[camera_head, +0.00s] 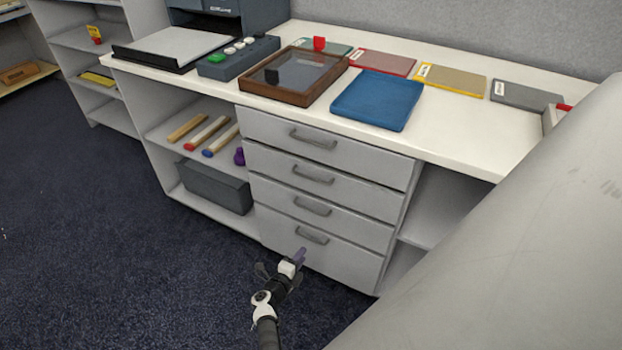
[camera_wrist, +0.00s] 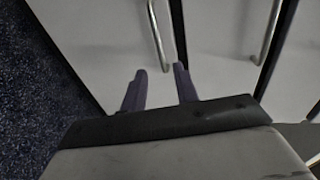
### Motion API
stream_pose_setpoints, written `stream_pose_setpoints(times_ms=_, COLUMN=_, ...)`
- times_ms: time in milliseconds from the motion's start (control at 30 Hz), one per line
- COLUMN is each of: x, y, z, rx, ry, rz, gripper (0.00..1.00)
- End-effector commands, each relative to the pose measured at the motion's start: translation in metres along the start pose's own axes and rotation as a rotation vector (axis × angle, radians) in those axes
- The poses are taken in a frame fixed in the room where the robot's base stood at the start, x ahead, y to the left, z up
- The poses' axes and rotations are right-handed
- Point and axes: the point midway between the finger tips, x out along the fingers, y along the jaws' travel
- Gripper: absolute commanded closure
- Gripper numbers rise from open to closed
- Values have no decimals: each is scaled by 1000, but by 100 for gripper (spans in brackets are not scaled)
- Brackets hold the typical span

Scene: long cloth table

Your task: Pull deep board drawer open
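The deep board drawer (camera_head: 335,262) is the lowest and tallest front in a grey drawer stack, and it is closed. Its curved metal handle (camera_head: 311,236) runs across the upper part of its front. My gripper (camera_head: 300,257) is low in front of this drawer, just below the handle in the head view. In the wrist view, my gripper (camera_wrist: 160,69) has its two purple fingers apart with nothing between them. The handle (camera_wrist: 157,35) lies beyond the fingertips, one end close to the right fingertip; I cannot tell whether they touch.
Another handle (camera_wrist: 268,30), on the drawer above, shows at the right in the wrist view. An open shelf with rods and a dark box (camera_head: 214,187) is left of the drawers. Blue carpet (camera_head: 130,250) in front is clear.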

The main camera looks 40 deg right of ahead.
Motion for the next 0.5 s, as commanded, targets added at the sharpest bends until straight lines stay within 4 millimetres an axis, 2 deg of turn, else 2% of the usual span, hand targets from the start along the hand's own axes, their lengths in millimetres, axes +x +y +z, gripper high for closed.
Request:
stream_pose_setpoints(times_ms=33, x=14, y=6, z=-1, rx=2, ry=4, rz=-3, gripper=70)
stream_pose_setpoints(times_ms=200, x=47, y=5, z=0, rx=1, ry=1, rz=-2, gripper=70)
stream_pose_setpoints(times_ms=400, x=73, y=3, z=1, rx=0, ry=0, rz=-2, gripper=70)
stream_pose_setpoints(times_ms=500, x=79, y=2, z=1, rx=-2, ry=-1, rz=-1, gripper=70)
